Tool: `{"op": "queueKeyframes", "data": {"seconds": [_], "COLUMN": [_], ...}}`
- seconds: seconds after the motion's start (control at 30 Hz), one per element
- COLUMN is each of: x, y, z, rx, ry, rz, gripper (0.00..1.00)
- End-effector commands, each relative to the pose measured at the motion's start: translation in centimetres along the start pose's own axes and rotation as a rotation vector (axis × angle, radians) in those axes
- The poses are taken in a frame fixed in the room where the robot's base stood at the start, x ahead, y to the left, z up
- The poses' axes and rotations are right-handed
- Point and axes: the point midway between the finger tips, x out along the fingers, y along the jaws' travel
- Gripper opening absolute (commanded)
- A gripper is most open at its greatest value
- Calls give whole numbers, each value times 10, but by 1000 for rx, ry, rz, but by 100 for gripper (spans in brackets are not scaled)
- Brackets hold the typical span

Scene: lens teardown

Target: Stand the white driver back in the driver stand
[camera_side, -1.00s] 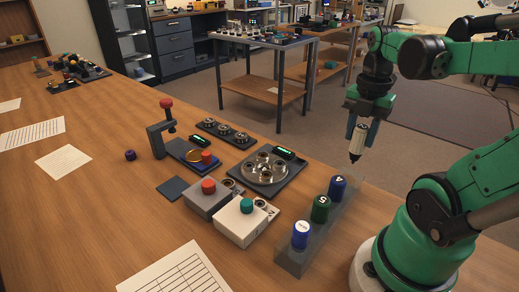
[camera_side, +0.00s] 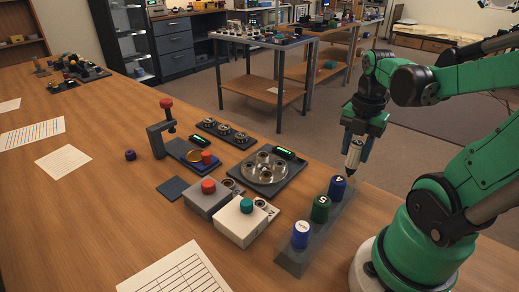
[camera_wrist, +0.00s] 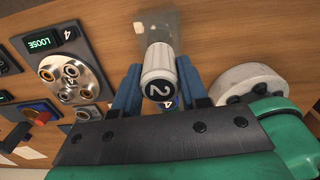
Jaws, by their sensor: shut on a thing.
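My gripper (camera_side: 358,143) points down and is shut on the white driver (camera_side: 356,150), which hangs about upright. In the wrist view the driver (camera_wrist: 157,70) sits between the blue fingers, its dark cap end marked 2. Its dark tip is just behind the blue driver marked 4 (camera_side: 337,188), at the far end of the grey driver stand (camera_side: 290,262). I cannot tell whether the tip has entered a hole. The stand also holds a green driver marked 5 (camera_side: 320,209) and a blue one with a white top (camera_side: 301,235).
Left of the stand are a white box with a teal knob (camera_side: 241,222), a grey box with a red knob (camera_side: 208,199) and a round metal lens part on a dark tray (camera_side: 265,170). A paper sheet (camera_side: 177,275) lies in front. The wooden table's left side has free room.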

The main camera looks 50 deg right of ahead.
Motion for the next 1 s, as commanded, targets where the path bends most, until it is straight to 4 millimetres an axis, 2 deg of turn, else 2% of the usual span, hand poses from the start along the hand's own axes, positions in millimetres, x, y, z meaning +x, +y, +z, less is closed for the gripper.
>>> {"op": "queueKeyframes", "data": {"seconds": [0.47,1.0], "x": [1,22], "y": [0,0], "z": [0,0], "rx": [0,0], "ry": [0,0], "rz": [0,0], "gripper": [0,0]}}
